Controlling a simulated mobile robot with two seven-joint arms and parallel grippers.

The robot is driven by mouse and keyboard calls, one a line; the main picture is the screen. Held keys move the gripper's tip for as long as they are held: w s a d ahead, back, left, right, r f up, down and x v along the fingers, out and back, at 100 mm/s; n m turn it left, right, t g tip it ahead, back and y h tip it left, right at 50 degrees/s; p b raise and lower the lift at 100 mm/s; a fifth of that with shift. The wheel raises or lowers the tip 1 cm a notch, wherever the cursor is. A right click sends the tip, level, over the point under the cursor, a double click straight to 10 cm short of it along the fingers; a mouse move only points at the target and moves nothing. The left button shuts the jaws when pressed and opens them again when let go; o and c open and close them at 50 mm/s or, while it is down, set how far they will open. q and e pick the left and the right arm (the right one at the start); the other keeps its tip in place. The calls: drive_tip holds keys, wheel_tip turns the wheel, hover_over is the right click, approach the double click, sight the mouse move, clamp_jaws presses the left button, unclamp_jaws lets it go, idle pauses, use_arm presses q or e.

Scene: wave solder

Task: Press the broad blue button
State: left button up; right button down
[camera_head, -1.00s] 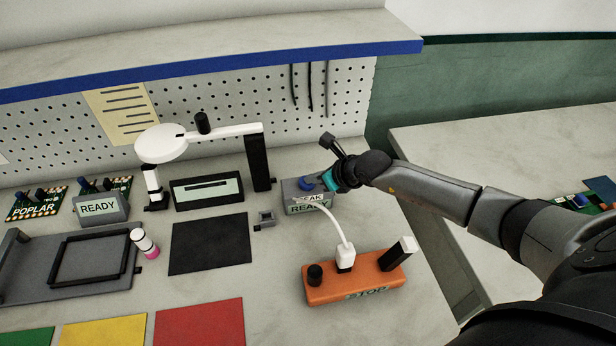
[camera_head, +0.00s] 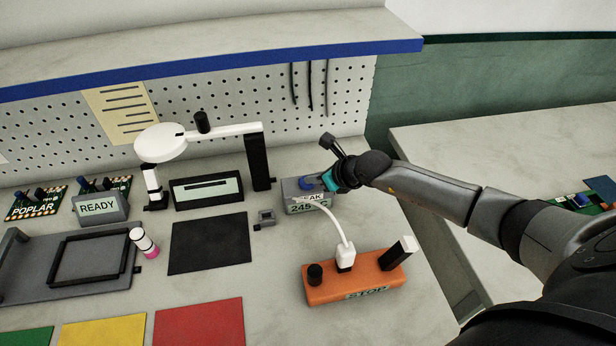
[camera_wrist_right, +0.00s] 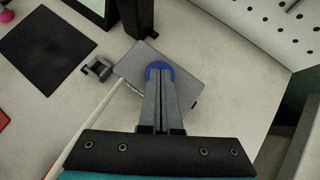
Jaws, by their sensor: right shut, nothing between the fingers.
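The broad blue button (camera_head: 306,183) is on top of a small grey box (camera_head: 292,192) whose front label reads "PEAK" in part and whose display reads "245". My right gripper (camera_head: 318,182) is shut and empty, with its fingertips at the button. In the right wrist view the shut fingers (camera_wrist_right: 163,88) lie over the blue button (camera_wrist_right: 158,66), and only the button's far rim shows. I cannot tell how far the button is pressed in. My left gripper is not in view.
An orange power strip (camera_head: 322,288) marked STOP, with a white plug and cable (camera_head: 338,228), stands in front of the box. A white magnifier lamp (camera_head: 165,145) and a READY box (camera_head: 100,208) are to the left. A black mat (camera_head: 210,243) lies on the bench.

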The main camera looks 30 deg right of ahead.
sight(314, 190)
drive_tip(key=shift+f, duration=0.1)
wheel_tip(314, 190, up, 6)
drive_tip(key=p, duration=0.6)
drive_tip(key=shift+s, duration=0.1)
idle(0.3)
drive_tip(key=p+v, duration=0.2)
drive_tip(key=v, duration=1.3)
